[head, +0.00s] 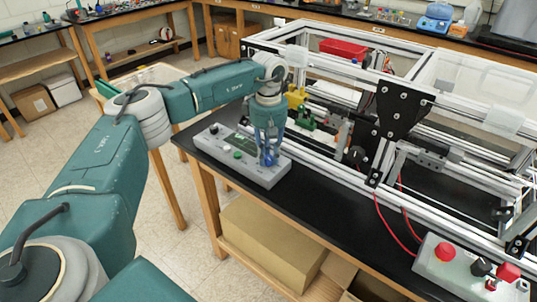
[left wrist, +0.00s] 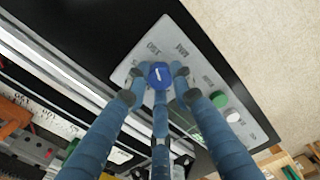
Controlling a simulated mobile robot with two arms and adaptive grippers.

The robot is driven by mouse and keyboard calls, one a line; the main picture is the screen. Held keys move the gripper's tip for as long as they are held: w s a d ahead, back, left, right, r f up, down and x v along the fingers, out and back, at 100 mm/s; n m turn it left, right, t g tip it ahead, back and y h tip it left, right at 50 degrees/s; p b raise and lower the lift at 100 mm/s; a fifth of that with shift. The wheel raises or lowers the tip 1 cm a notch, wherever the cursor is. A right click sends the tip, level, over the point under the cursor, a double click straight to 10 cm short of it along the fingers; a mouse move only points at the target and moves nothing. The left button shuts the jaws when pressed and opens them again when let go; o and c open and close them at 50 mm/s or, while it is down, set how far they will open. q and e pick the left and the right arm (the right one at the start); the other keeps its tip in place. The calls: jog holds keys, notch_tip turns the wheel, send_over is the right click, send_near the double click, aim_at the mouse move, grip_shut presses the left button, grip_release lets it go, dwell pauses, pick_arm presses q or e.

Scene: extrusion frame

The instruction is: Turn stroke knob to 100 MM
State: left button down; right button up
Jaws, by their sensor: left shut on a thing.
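The grey control box (head: 225,160) sits at the front left corner of the black table, with a small screen and several coloured knobs and buttons. My left gripper (head: 267,158) points down over the box's right end, its blue fingers around a blue knob (head: 268,162). In the left wrist view the blue knob (left wrist: 159,73) has a white pointer line on its top, and fingers close on it from several sides. Printed labels lie beside it on the panel (left wrist: 180,45), too small to read surely. A green button (left wrist: 219,99) is nearby. My right gripper is not in view.
An aluminium extrusion frame (head: 340,165) stands on the table (head: 305,210) close right of my left gripper. A second control box (head: 455,270) with red buttons is at the front right. A cardboard box (head: 268,245) lies on the shelf below.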

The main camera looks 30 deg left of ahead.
pick_arm(q)
jog(key=shift+n, duration=0.4)
jog(key=n, duration=0.7)
jog(key=shift+n, duration=0.3)
jog(key=n, duration=0.3)
jog(key=shift+r+n+p, duration=0.1)
jog(key=shift+n+p, duration=0.25)
jog(key=shift+n, duration=0.05)
jog(key=n, duration=0.5)
jog(key=n+p, duration=0.1)
jog(key=n, duration=0.5)
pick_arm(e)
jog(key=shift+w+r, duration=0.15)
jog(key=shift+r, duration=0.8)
pick_arm(q)
jog(key=shift+d+n, duration=0.1)
jog(key=shift+n, duration=0.2)
